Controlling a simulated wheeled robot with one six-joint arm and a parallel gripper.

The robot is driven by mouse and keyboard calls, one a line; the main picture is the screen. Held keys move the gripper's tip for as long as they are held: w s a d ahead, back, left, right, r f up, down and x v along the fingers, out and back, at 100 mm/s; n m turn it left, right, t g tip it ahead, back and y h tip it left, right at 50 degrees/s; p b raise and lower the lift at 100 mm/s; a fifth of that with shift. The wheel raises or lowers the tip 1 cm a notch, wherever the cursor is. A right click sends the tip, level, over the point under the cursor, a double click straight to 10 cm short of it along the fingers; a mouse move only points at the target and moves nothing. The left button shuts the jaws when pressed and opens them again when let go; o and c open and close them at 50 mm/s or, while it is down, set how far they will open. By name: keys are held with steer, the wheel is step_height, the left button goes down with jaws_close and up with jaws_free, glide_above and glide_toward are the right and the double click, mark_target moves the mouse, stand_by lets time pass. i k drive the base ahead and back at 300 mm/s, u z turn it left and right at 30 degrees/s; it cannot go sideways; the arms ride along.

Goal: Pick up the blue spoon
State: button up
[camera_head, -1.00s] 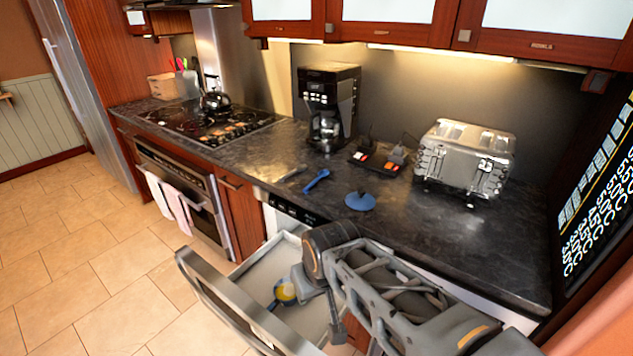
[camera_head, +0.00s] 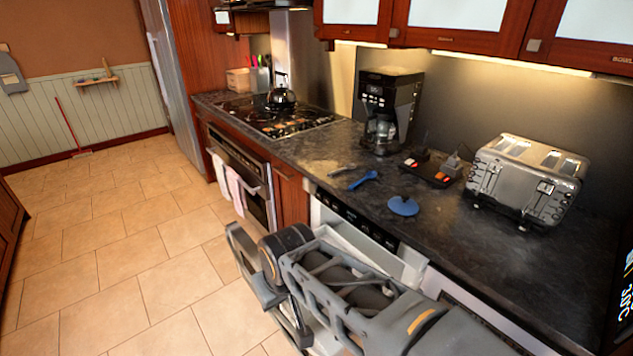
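The blue spoon (camera_head: 363,180) lies flat on the dark countertop, between the cooktop and the toaster, near the counter's front edge. A thin grey utensil (camera_head: 341,170) lies just beyond it to the left. My arm is folded low in front of the counter, at the bottom centre, nearer to me than the spoon and well apart from it. My gripper's fingertips cannot be made out; the arm links hide them.
A round blue lid-like disc (camera_head: 403,206) lies right of the spoon. A coffee maker (camera_head: 388,110), a dark tray (camera_head: 432,168) with small items and a toaster (camera_head: 527,180) stand behind.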

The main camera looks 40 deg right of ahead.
mark_target(372, 174)
steer(key=u, duration=0.9)
steer(key=i, duration=2.55)
steer(key=z, duration=3.4)
